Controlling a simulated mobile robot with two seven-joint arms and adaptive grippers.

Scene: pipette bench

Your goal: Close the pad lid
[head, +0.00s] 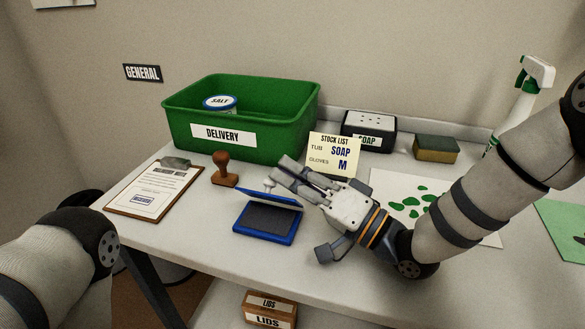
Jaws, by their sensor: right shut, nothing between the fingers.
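The blue stamp pad (265,223) lies on the white table at front centre, its dark ink surface showing. Its lid (284,199) stands tilted up along the far edge of the pad. My right gripper (280,174) reaches in from the right, with its fingers shut and empty. Its fingertips are just behind and above the lid. I cannot tell whether they touch it. My left arm shows at the lower left, but its gripper is out of the picture.
A wooden stamp (224,170) stands left of the pad, beside a clipboard (158,188). Behind are a green delivery bin (285,118), a stock list card (334,153), a soap box (369,132) and a sponge (436,150). The table front of the pad is clear.

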